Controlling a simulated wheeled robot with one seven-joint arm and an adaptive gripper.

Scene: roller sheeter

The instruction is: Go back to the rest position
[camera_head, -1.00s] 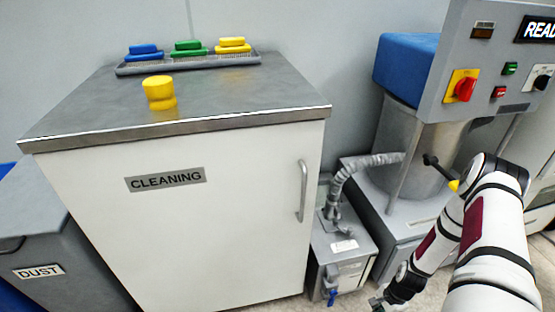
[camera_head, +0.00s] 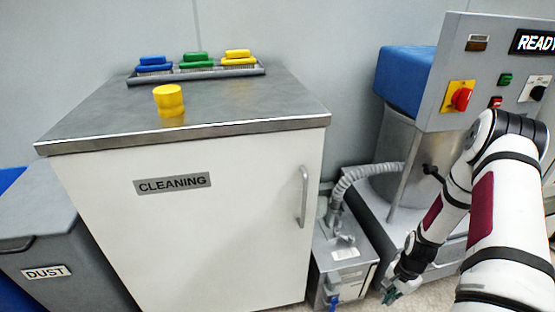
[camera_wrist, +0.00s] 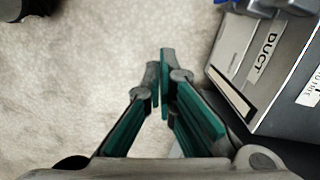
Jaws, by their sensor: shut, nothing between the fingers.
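My gripper (camera_head: 391,292) hangs low at the lower right in the head view, in front of the machine with the READY display. In the wrist view my gripper (camera_wrist: 161,85) has its two green-padded fingers together at the tips, with nothing between them. It points down over bare, light speckled floor (camera_wrist: 90,70). My arm (camera_head: 490,200) is bent, with its elbow up at the right and its forearm sloping down to the left.
A white CLEANING cabinet (camera_head: 240,215) carries a yellow cylinder (camera_head: 168,100) and a tray (camera_head: 133,80) of coloured brushes. A grey DUST bin (camera_head: 85,245) stands at left. A grey hose unit (camera_head: 345,255) stands near my gripper. A box labelled DUCT (camera_wrist: 262,62) is right of the fingers.

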